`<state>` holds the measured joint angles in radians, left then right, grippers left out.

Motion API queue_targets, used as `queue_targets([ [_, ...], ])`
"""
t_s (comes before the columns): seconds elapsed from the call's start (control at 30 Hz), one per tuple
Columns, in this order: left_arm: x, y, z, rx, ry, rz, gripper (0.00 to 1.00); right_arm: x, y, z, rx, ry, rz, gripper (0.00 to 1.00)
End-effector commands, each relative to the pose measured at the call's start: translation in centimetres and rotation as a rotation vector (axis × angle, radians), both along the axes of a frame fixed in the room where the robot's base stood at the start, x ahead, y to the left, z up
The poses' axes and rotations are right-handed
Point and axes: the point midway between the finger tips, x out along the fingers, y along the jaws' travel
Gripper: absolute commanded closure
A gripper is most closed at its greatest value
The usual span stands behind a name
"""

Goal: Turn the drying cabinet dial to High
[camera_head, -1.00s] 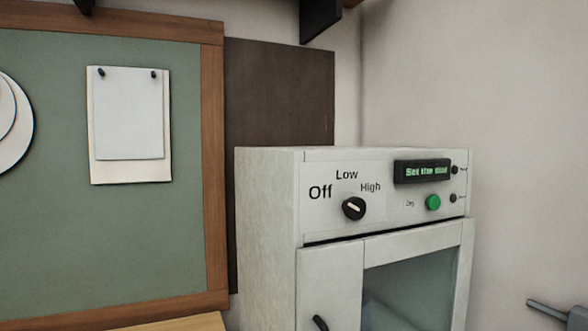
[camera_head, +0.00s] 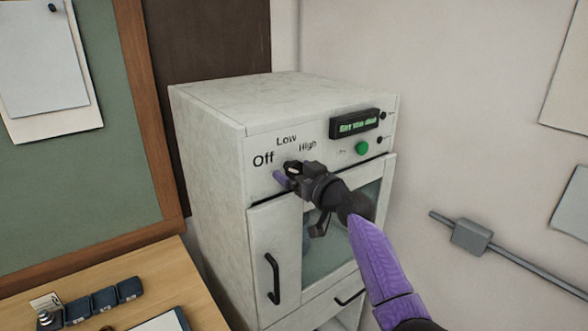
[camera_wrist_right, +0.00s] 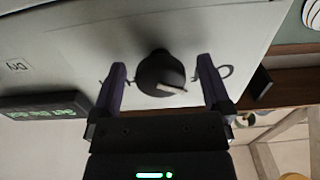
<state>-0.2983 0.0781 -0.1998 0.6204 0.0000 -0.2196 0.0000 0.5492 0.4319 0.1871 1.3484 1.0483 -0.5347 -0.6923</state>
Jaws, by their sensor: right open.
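The pale drying cabinet (camera_head: 205,150) stands in the corner, its front panel marked Off, Low and High. The black dial (camera_head: 291,166) sits below these words, partly covered by my right gripper (camera_head: 287,176) in the head view. In the right wrist view the dial (camera_wrist_right: 160,72) shows whole, with a white mark at its lower right. My right gripper (camera_wrist_right: 161,70) is open, one purple finger on each side of the dial, with a gap visible to each side. In the head view a second ago, the dial's mark slanted toward Off. My left gripper is out of view.
A lit display (camera_head: 357,124) reading "Set the dial" and a green button (camera_head: 361,148) sit right of the dial. The cabinet's glass door and black handle (camera_head: 272,278) lie below. A wooden desk (camera_head: 190,290) stands left; a grey wall rail (camera_head: 515,262) is right.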

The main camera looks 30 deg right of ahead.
Motion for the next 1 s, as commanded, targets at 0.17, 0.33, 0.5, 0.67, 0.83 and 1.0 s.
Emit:
queue_targets([
  [0.17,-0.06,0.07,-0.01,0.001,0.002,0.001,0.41,0.5,0.08,0.01,0.0,0.0,0.0,0.01],
  [0.33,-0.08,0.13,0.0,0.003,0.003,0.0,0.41,0.47,0.08,-0.01,-0.001,0.0,0.0,0.05],
  [0.5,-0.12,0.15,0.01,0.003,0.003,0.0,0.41,0.45,0.07,-0.02,-0.001,0.001,0.0,0.41],
  [0.67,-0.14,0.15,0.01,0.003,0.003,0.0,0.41,0.44,0.05,-0.02,-0.001,0.001,0.0,0.75],
  [0.83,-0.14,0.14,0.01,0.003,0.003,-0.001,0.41,0.44,0.05,-0.03,0.0,0.001,0.0,0.95],
  [1.0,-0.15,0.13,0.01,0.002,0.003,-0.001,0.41,0.44,0.06,-0.03,0.025,0.003,0.0,0.95],
])
